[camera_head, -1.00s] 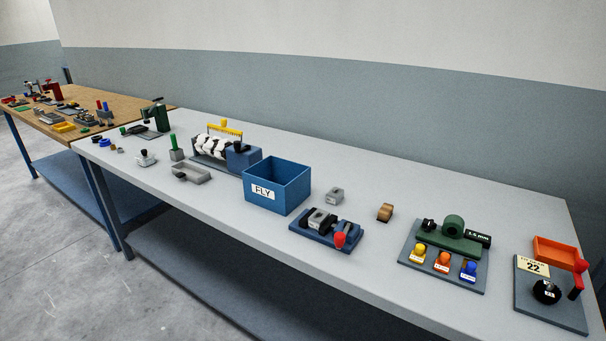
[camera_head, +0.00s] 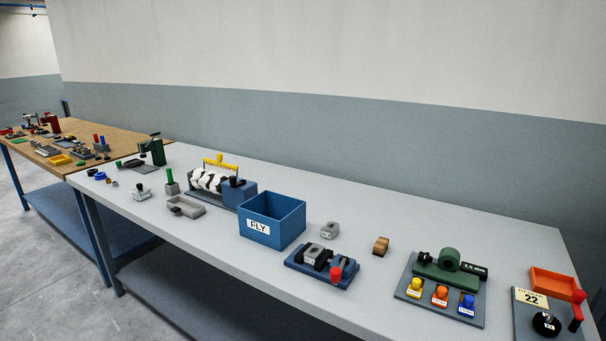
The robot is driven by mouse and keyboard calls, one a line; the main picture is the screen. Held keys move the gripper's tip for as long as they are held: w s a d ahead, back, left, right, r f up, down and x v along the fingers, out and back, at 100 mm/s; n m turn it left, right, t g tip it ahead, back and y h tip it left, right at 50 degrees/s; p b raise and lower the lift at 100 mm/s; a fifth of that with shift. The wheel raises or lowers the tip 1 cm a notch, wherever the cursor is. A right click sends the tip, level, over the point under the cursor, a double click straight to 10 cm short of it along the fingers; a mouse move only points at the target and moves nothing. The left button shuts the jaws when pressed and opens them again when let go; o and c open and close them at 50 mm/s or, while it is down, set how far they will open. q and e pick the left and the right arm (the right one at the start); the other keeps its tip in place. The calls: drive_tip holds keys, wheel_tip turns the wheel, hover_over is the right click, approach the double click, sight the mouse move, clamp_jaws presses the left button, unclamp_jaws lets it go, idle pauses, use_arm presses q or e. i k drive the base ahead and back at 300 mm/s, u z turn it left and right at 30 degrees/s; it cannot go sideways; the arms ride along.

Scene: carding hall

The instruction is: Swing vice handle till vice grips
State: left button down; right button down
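A small vice-like fixture on a blue base (camera_head: 293,262) sits on the grey bench, right of the blue FLY box. A grey block (camera_head: 315,254) sits on it among black parts that look like jaws. A red knob (camera_head: 336,273), which looks like the handle end, stands at its front right. I cannot tell whether the jaws touch the block. Neither of my grippers is in view.
The blue FLY box (camera_head: 262,227) stands left of the fixture. A loose grey block (camera_head: 330,230) and a wooden piece (camera_head: 381,245) lie behind and to the right. A green gauge board (camera_head: 448,264) is further right. Bench (camera_head: 200,280) front is clear.

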sight(335, 273)
drive_tip(key=u, duration=2.55)
drive_tip(key=k, duration=0.8)
drive_tip(key=z, duration=1.4)
